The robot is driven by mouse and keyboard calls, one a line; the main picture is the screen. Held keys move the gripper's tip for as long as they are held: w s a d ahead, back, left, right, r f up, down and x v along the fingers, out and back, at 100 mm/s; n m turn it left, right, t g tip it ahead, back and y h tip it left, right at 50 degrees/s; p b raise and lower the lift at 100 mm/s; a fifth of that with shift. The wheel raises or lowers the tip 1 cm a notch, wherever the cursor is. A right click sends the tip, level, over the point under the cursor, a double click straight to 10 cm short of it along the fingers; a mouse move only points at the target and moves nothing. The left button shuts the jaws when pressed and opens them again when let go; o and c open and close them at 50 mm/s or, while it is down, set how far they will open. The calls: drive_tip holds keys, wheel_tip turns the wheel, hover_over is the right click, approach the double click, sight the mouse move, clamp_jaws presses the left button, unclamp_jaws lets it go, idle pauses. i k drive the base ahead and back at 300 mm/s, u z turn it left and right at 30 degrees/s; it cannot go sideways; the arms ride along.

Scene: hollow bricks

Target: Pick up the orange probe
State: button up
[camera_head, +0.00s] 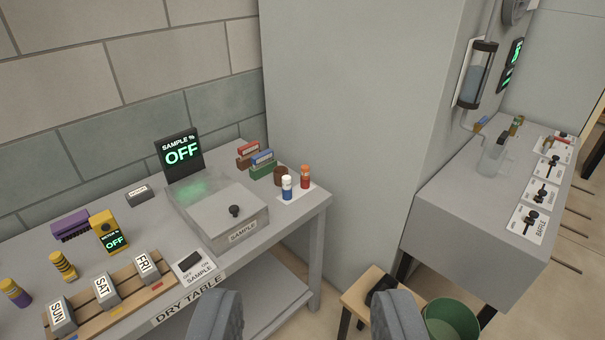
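My gripper (307,308) shows at the bottom edge as two grey fingers set wide apart, with nothing between them. I cannot tell for sure which thing is the orange probe. On the dry table (190,312) at left stand a yellow-orange banded cylinder (62,266) and another with a purple part (15,292). Behind them is a yellow-orange meter (110,232) whose screen reads OFF. A red-orange bottle (305,177) stands by a blue and white bottle (287,188) at the table's right end. My gripper touches none of these.
A clear-lidded sample box (220,213) with an OFF display (180,152) stands mid-table. A wooden rack (100,297) holds day-marked blocks. A grey wall (350,130) rises behind. A wooden stool (365,300) and green bucket (450,322) stand below, a grey bench (470,225) right.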

sight(305, 169)
drive_tip(key=u, duration=0.4)
drive_tip(key=i, duration=2)
drive_tip(key=z, duration=0.7)
